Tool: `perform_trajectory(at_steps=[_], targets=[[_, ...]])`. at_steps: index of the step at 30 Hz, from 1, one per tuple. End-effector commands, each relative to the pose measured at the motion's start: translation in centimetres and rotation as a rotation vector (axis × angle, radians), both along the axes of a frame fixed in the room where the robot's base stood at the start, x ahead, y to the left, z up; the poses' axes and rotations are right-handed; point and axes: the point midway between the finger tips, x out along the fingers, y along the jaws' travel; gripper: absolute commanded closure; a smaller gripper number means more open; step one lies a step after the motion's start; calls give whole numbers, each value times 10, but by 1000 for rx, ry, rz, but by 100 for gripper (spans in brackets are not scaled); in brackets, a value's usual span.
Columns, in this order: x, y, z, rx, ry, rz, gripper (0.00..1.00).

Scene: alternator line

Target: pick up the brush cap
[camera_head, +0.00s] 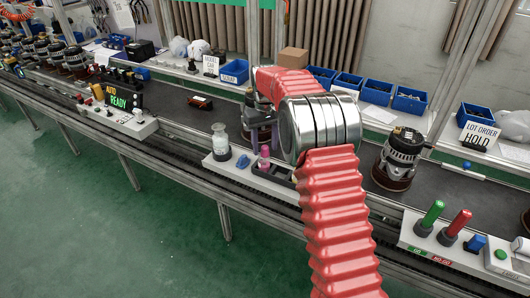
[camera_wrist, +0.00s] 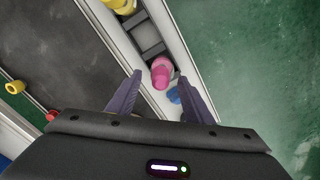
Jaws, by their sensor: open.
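No part is clearly marked as the brush cap. A small upright pink piece (camera_head: 264,160) stands on the pale strip along the conveyor's front edge. In the wrist view the pink piece (camera_wrist: 161,73) shows between the fingertips of my gripper (camera_wrist: 160,78), nearer the camera than the strip or level with it; I cannot tell which. A blue piece (camera_head: 243,161) lies on the strip to its left; the blue piece (camera_wrist: 174,96) is partly hidden by the right finger in the wrist view. My gripper (camera_head: 262,138) points down, open and empty, above the pink piece.
A glass bottle (camera_head: 220,142) stands left of the blue piece. A dark block (camera_head: 200,102) lies on the belt. An alternator (camera_head: 398,160) stands to the right of my arm. Green and red handled gauges (camera_head: 428,218) are at the right front. Blue bins line the back.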

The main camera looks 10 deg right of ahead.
Motion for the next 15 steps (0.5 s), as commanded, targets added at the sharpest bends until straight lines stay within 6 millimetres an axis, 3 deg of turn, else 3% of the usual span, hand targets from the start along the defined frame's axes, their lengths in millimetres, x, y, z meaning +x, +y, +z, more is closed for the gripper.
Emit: perform_trajectory(at_steps=[4, 15], targets=[[0, 0, -12, -1, -1, 0, 54], [0, 0, -13, -1, -2, 0, 54]])
